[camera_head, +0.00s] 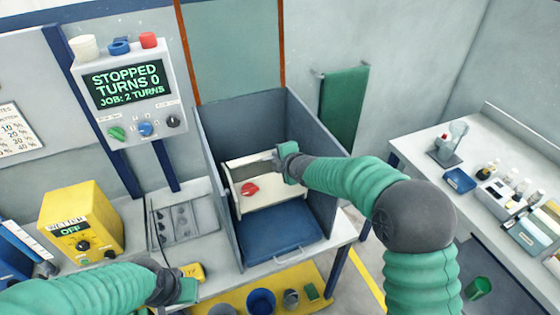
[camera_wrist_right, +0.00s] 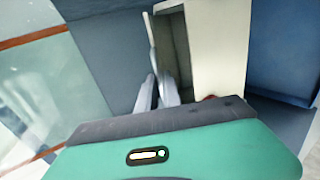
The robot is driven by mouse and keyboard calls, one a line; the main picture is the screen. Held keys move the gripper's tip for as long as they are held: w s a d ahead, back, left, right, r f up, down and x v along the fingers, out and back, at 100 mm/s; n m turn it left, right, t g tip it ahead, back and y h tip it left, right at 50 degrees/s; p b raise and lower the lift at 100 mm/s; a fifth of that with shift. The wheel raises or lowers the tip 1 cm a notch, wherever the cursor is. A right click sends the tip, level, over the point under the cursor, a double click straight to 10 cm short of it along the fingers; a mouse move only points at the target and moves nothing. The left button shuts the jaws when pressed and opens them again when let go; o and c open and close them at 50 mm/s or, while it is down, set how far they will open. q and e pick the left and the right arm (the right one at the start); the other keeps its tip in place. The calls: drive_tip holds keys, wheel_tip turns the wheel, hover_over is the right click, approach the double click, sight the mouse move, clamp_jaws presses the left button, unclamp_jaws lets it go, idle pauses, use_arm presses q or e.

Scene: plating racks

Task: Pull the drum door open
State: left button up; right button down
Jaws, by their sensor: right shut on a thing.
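The drum is a cream box (camera_head: 270,188) with a red knob on its front, inside a grey-walled bay. A thin pale door edge (camera_head: 250,160) runs along its top, with a dark gap between it and the front panel. My right gripper (camera_head: 280,159) is at the right end of this edge. In the right wrist view its fingers (camera_wrist_right: 160,92) close at the thin door edge (camera_wrist_right: 151,38), beside the cream body (camera_wrist_right: 215,50). The exact contact is partly hidden. My left gripper (camera_head: 190,290) is low over the bench beside a yellow handheld device; its fingers are unclear.
A blue tray (camera_head: 282,238) lies in front of the drum. The bay's grey side walls (camera_head: 325,195) stand close to my right arm. A screen (camera_head: 128,85) reads STOPPED, TURNS 0. A yellow box (camera_head: 82,222) stands at left. A side bench (camera_head: 480,180) holds bottles.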

drive_tip(key=shift+w+a+r, duration=0.2)
drive_tip(key=shift+w+r, duration=0.05)
drive_tip(key=shift+r, duration=0.1)
drive_tip(key=c, duration=1.5)
unclamp_jaws()
drive_tip(key=p+v, duration=0.1)
drive_tip(key=v, duration=1.5)
drive_tip(key=shift+s+r+p, duration=0.1)
drive_tip(key=shift+s+p, duration=0.15)
drive_tip(key=shift+p, duration=0.15)
